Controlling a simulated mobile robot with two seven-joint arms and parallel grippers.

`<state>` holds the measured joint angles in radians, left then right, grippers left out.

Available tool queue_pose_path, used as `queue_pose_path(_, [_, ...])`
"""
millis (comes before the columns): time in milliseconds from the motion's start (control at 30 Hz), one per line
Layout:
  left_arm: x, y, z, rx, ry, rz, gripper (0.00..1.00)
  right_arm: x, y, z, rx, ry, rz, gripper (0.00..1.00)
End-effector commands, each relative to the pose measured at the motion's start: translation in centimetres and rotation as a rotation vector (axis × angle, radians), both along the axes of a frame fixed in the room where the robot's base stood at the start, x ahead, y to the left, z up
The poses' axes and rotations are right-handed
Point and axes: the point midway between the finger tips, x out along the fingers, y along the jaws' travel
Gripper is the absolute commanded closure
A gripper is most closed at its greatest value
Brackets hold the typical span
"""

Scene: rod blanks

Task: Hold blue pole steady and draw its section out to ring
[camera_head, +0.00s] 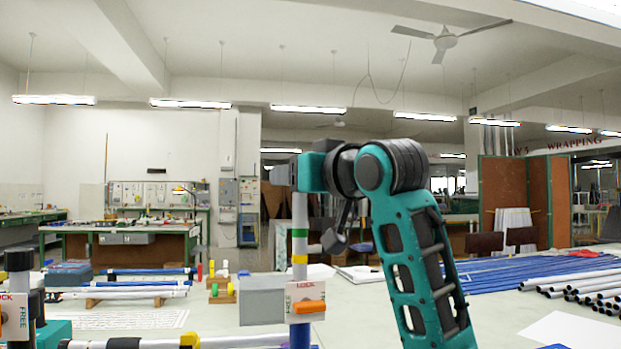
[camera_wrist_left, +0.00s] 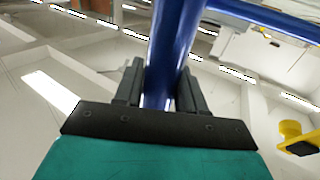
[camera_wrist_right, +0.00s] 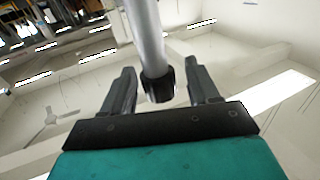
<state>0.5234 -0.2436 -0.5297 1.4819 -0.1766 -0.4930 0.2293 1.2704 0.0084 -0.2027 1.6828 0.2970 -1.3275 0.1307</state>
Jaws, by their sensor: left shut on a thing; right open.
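The blue pole (camera_head: 300,336) stands upright near the middle of the head view, its lower part out of frame. A clamp box (camera_head: 303,290) marked LOCK, with an orange lever (camera_head: 308,307) lying sideways, sits at its top. A pale grey section (camera_head: 299,213) rises from it, with a green ring (camera_head: 299,232) above a yellow ring (camera_head: 299,259); both show above the box. My left gripper (camera_wrist_left: 160,88) is shut on the blue tube (camera_wrist_left: 172,45). My right gripper (camera_wrist_right: 162,82) is open, its fingers either side of the section's black-capped end (camera_wrist_right: 158,86).
Another clamp (camera_head: 15,318) marked LOCK and FREE stands at far left. A pole with a yellow band (camera_head: 189,341) lies across the front. Blue rods (camera_head: 500,275) and grey tubes (camera_head: 575,287) lie at the right.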

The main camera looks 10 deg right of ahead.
Motion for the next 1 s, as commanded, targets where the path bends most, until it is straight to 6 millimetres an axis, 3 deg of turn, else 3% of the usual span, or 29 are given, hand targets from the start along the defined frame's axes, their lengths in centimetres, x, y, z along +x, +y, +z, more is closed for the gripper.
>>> queue_pose_path(167, [0.0,0.0,0.0,0.000,-0.001,0.001,1.00,-1.8,-0.7,0.1,0.000,-0.004,-0.001,0.40])
queue_pose_path(600, [0.0,0.0,0.1,0.000,-0.002,0.000,1.00,-9.5,-3.5,0.1,0.000,-0.005,-0.002,0.40])
queue_pose_path(800, [0.0,0.0,0.1,0.000,-0.002,0.000,1.00,-11.0,-4.0,0.0,0.001,-0.002,0.000,0.40])
queue_pose_path(1000, [0.0,0.0,0.1,0.000,-0.002,0.000,1.00,-11.2,-4.1,0.0,0.001,-0.001,-0.001,0.40])
